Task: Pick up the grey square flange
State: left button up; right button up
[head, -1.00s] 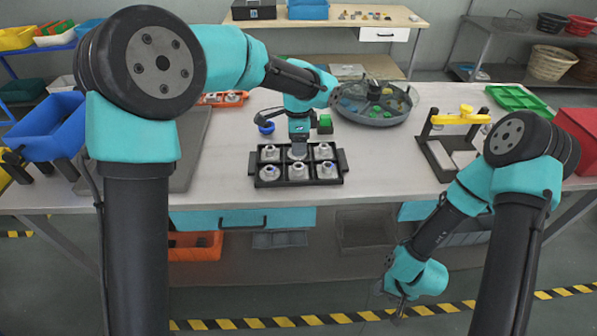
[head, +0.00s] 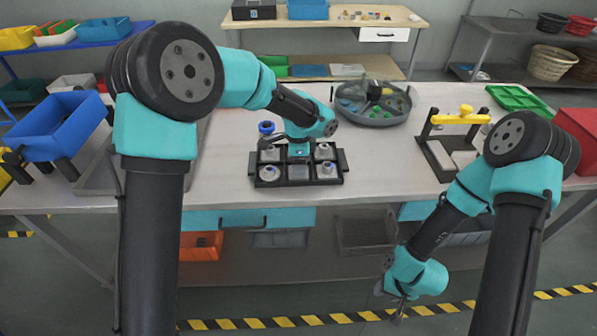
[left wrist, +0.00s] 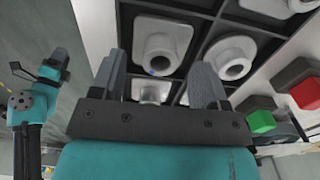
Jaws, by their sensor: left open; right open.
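A black compartment tray (head: 297,183) stands on the table and holds grey-white square flanges with raised round collars. One flange sits front left (head: 269,173), one front right (head: 327,169), and others are in the back row. The front middle compartment looks dark, with no clear flange. My left gripper (head: 298,157) points down over the middle of the tray and hides the back middle compartment. In the left wrist view its fingers (left wrist: 160,85) are apart, with a grey flange (left wrist: 150,92) partly visible between them; contact cannot be told. My right gripper (head: 400,300) hangs open, low before the table.
A blue round part (head: 266,127) is behind the tray. A round grey divided dish (head: 372,116) stands at the back, and a black fixture with a yellow bar (head: 460,117) at the right. Green (left wrist: 262,121) and red (left wrist: 305,93) blocks show in the wrist view.

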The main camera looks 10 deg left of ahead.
pick_arm(q)
jog(key=shift+f, duration=0.85)
jog(key=shift+c, duration=0.2)
jog(key=c, duration=1.1)
jog(key=shift+o, duration=0.2)
jog(key=shift+r, duration=0.2)
notch_tip(320, 180, up, 2)
jog(key=shift+s+r, duration=0.25)
jog(key=shift+r, duration=0.4)
jog(key=s+d+r, duration=0.1)
jog(key=s+d, duration=0.1)
jog(key=s, duration=1.3)
jog(key=shift+s+r, duration=0.2)
jog(key=shift+s, duration=0.05)
